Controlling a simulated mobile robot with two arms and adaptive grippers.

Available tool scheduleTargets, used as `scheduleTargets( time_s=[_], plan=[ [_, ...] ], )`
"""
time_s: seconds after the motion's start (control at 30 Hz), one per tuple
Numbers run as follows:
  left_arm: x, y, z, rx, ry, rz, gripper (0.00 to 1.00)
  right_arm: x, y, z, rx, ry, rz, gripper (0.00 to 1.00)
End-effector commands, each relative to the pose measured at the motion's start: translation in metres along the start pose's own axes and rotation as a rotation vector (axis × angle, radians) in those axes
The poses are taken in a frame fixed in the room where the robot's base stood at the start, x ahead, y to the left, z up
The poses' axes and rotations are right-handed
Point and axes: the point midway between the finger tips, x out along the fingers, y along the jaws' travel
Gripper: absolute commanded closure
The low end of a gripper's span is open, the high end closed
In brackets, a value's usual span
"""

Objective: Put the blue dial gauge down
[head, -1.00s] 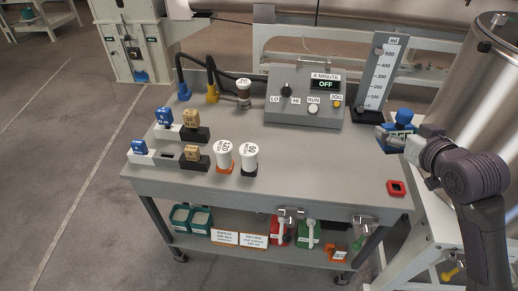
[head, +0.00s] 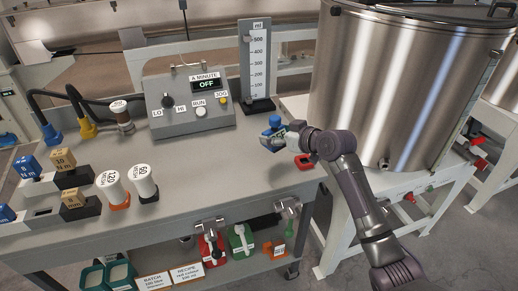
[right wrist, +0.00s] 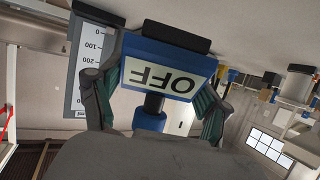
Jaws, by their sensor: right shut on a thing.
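My right gripper (head: 276,140) is shut on the blue dial gauge (head: 274,124), over the right end of the grey bench top (head: 205,165). In the right wrist view, the gauge (right wrist: 150,62) sits between the two fingers (right wrist: 160,95). Its pale face reads OFF upside down, with a dark strip above and a blue knob below. I cannot tell whether the gauge touches the bench. A red square frame (head: 303,160) lies on the bench just right of and nearer than the gauge. My left gripper is not in view.
The ml scale (head: 257,60) stands behind the gauge, and the control box (head: 190,105) to its left. A large steel tank (head: 400,90) on a white stand is at the right. White-topped cylinders (head: 112,190) and labelled blocks are at the left. The bench middle is clear.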

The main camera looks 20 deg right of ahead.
Motion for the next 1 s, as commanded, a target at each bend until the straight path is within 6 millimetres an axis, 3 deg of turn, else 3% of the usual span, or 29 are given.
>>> scheduleTargets(
  time_s=[0.1, 0.23, 0.6, 0.97, 1.0],
  plan=[
    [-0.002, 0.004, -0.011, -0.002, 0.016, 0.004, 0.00, 0.021, -0.016, 0.005, 0.004, 0.002, -0.002, 0.67],
    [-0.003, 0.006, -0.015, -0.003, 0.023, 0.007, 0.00, 0.034, -0.024, 0.009, 0.001, 0.002, 0.000, 0.67],
    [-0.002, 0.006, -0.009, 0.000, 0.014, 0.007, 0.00, 0.051, -0.026, 0.046, 0.001, -0.001, 0.001, 0.67],
    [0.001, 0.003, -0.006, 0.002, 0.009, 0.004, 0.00, 0.053, -0.025, 0.050, 0.000, 0.001, 0.002, 0.67],
    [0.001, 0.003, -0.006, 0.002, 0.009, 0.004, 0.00, 0.053, -0.026, 0.051, 0.000, -0.001, 0.002, 0.22]
  ],
)
